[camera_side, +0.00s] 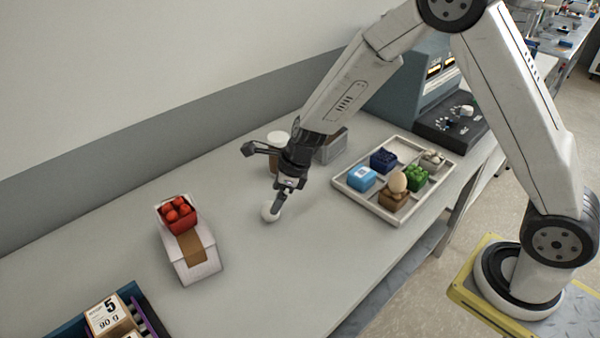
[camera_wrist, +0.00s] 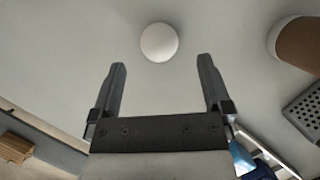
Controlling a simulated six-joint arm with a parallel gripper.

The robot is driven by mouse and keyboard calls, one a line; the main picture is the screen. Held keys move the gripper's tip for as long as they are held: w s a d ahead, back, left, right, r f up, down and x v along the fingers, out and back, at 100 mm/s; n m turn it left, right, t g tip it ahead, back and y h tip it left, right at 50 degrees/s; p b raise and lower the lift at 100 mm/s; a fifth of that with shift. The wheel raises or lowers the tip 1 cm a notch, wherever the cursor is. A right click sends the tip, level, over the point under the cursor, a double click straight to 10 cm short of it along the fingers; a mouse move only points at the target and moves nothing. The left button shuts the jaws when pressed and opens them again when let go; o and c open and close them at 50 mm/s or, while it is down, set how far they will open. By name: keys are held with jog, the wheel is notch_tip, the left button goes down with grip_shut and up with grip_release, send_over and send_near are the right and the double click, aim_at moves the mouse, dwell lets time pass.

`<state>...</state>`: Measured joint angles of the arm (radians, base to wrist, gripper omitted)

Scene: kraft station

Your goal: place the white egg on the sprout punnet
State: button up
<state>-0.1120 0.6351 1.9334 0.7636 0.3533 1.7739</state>
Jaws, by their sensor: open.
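The white egg (camera_side: 270,214) lies on the grey table near the middle of the side view. In the wrist view the egg (camera_wrist: 159,42) is just beyond my fingertips, midway between their lines. My gripper (camera_side: 277,203) is open above the egg, pointing down; in the wrist view the space between its fingers (camera_wrist: 162,70) is empty. The side view does not show clearly whether a finger touches the egg. The punnet with green round contents (camera_side: 415,174), which looks like the sprout punnet, sits in the right part of the pale tray (camera_side: 352,190).
The tray also holds a blue box (camera_side: 361,178), a dark blue punnet (camera_side: 383,159), mushrooms (camera_side: 433,158) and a brown egg (camera_side: 397,182) on a brown box. A red punnet (camera_side: 177,215) stands by a white carton (camera_side: 193,262). A jar (camera_side: 277,160) stands behind my gripper.

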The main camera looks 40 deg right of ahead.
jog(key=shift+f, duration=0.1)
jog(key=shift+x, duration=2.5)
jog(key=c, duration=1)
